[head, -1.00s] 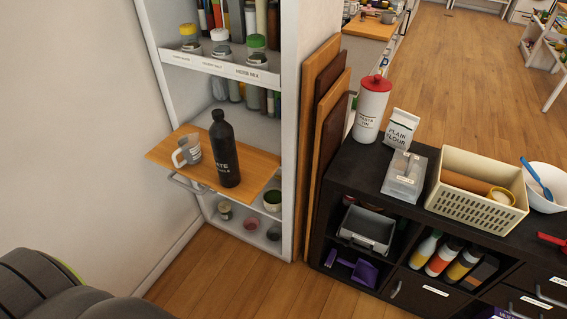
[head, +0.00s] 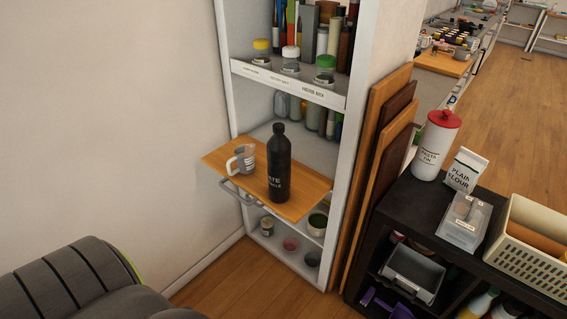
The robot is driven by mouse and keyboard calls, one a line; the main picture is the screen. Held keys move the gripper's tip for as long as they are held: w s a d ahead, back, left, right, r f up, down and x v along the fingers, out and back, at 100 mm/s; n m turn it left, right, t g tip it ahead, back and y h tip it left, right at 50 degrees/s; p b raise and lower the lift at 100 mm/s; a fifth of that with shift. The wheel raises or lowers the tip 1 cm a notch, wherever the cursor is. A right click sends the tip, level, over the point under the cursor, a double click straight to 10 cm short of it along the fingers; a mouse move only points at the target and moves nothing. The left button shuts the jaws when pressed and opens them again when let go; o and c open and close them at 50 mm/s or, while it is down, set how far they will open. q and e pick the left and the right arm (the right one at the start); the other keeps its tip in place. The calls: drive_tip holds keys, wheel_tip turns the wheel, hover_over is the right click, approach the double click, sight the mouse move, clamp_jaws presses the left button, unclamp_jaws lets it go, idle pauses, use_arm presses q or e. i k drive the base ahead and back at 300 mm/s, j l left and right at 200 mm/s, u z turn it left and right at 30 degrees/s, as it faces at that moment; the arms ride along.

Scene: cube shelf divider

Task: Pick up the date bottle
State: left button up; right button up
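The date bottle (head: 279,172) is black with a narrow neck and dark cap. Its pale label is partly readable, ending in "ATE". It stands upright on a wooden pull-out board (head: 306,197) at the front of the white shelf unit. A measuring jug (head: 243,160) stands just left of it on the board, a small gap apart. Neither of my grippers shows in the head view.
Spice jars (head: 290,58) stand on the shelf above the board, and small pots (head: 312,257) below. Wooden boards (head: 372,150) lean against the unit's right side. A black cube shelf (head: 436,210) holds a pasta tin (head: 436,146), flour and bins. Wall lies left.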

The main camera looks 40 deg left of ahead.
sight(279, 146)
drive_tip(key=u, duration=0.85)
